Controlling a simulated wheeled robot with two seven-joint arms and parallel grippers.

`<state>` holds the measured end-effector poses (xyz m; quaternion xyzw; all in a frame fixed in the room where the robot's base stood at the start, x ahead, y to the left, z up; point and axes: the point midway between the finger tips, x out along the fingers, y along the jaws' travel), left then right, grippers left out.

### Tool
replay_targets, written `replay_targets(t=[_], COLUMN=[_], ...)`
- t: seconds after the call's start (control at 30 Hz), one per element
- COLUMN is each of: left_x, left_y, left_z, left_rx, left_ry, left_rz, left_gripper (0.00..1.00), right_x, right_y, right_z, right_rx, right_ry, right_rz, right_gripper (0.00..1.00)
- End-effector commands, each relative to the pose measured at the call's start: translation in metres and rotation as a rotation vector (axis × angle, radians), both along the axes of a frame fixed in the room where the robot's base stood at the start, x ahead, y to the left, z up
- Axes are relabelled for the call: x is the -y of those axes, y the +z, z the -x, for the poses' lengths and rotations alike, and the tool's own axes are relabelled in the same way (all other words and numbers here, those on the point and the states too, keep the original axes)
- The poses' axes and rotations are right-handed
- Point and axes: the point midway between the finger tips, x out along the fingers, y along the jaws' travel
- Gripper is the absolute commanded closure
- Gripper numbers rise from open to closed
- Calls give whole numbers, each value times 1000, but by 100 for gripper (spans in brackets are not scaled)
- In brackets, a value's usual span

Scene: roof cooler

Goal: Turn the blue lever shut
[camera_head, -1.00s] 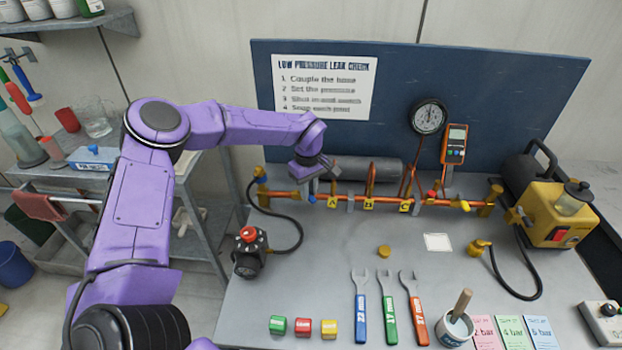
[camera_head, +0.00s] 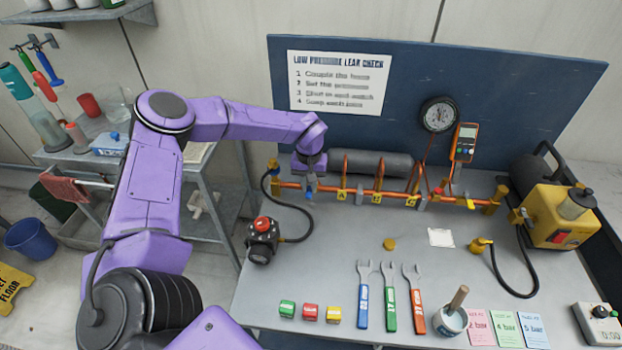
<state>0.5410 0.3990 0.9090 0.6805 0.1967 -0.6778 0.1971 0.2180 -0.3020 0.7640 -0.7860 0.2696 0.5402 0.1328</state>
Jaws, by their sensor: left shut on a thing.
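The blue lever (camera_head: 309,196) sits on the left part of the copper pipe (camera_head: 370,194), just below my left gripper (camera_head: 309,186). Only a small blue piece of it shows; the gripper and wrist hide the rest. My left gripper is shut on the lever from above, its fingers small and partly hidden by the wrist. I cannot make out the lever's angle. My right gripper is not in view.
A gauge (camera_head: 438,115) and an orange meter (camera_head: 465,142) stand behind the pipe. A black regulator with a red knob (camera_head: 263,240) and hose lies left of it. Wrenches (camera_head: 389,296), coloured blocks (camera_head: 310,313) and a yellow pump (camera_head: 560,218) are on the bench.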

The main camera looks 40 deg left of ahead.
Motion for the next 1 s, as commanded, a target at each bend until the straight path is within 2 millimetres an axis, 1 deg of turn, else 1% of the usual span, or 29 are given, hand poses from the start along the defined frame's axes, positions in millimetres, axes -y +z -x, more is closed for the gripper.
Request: replay_targets(t=[0.03, 0.53, 0.57, 0.6, 0.63, 0.9, 1.0], left_x=[1, 1, 1, 1, 1, 0, 0], left_y=[-6, -7, -7, -7, -6, -2, 6], left_z=[6, 6, 6, 6, 6, 3, 1], left_rx=[-18, -19, -19, -18, -17, -8, -4], left_ry=[-10, -27, -27, -26, -26, -25, -25], left_rz=[3, 4, 4, 3, 3, 1, 1], left_gripper=[100, 100, 75, 62, 55, 55, 55], right_x=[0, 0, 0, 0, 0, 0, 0], right_y=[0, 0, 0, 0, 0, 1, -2], right_z=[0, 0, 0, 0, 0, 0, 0], right_rx=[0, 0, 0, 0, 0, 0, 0], right_ry=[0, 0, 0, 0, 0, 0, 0], right_rz=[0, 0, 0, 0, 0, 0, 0], right_gripper=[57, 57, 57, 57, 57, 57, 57])
